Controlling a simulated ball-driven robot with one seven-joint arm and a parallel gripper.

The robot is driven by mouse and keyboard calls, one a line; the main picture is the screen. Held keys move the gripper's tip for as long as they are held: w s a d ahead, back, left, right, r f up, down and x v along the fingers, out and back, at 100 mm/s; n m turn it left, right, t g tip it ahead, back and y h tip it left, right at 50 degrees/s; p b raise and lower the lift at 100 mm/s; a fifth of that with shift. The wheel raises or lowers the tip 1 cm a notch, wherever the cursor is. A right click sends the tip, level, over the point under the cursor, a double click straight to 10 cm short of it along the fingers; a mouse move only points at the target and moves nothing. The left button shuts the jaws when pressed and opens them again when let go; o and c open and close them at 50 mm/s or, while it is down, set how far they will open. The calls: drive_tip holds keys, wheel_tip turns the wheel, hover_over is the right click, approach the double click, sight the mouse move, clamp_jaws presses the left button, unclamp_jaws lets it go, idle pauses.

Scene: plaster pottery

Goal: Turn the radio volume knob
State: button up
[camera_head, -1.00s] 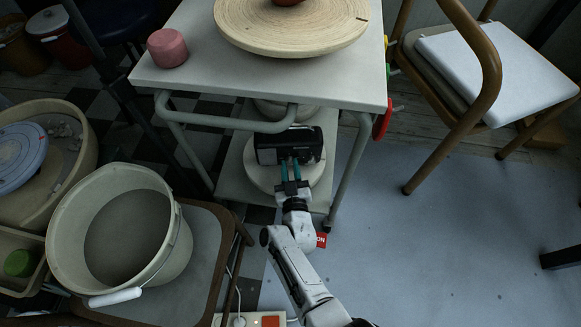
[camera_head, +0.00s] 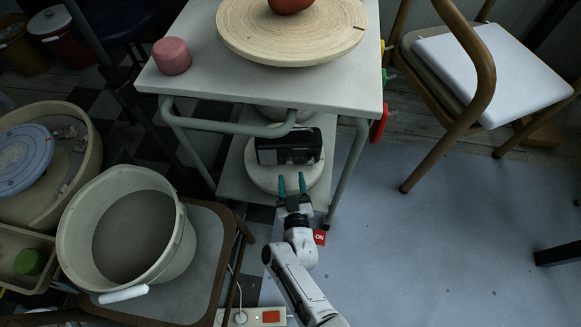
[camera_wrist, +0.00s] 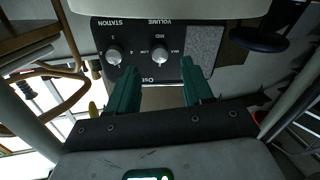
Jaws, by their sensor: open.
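The dark radio (camera_head: 288,148) sits on a round pale disc (camera_head: 262,178) on the lower shelf of the table. In the wrist view its panel (camera_wrist: 140,38) shows upside down, with a silver volume knob (camera_wrist: 159,54) and a station knob (camera_wrist: 114,55). The volume knob's pointer is too small to read. My gripper (camera_head: 292,181) is open and empty, with its teal fingers just short of the radio's front. In the wrist view my gripper (camera_wrist: 160,70) has the volume knob lined up between its two fingers, beyond the tips.
The table top (camera_head: 340,85) overhangs the radio, with a table leg (camera_head: 348,165) to its right. A large bucket (camera_head: 125,225) on a chair stands left of my arm. A wooden chair (camera_head: 490,100) stands at the right.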

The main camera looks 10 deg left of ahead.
drive_tip(key=p+v, duration=0.2)
drive_tip(key=v, duration=0.4)
drive_tip(key=shift+s, duration=0.15)
drive_tip(key=shift+d, duration=0.1)
drive_tip(key=s+d+r+g, duration=0.2)
drive_tip(key=d+g, duration=0.3)
drive_tip(key=d, duration=0.2)
drive_tip(key=s+d+r+g, duration=0.1)
drive_tip(key=s+d+g, duration=0.1)
drive_tip(key=d+g, duration=0.45)
drive_tip(key=s+d+r+m+g+h, duration=0.25)
drive_tip(key=s+d+r, duration=0.35)
drive_tip(key=s+d, duration=0.35)
drive_tip(key=s+d+r+m+g+h, duration=0.25)
drive_tip(key=s+d+r, duration=0.25)
drive_tip(key=s+d, duration=0.45)
wheel_tip(320, 180, up, 27)
drive_tip(key=s+a+p, duration=0.1)
drive_tip(key=a+p, duration=0.1)
drive_tip(key=p, duration=2.4)
drive_tip(key=shift+f+y+p, duration=0.2)
drive_tip(key=shift+y+p, duration=0.15)
drive_tip(key=shift+y, duration=0.05)
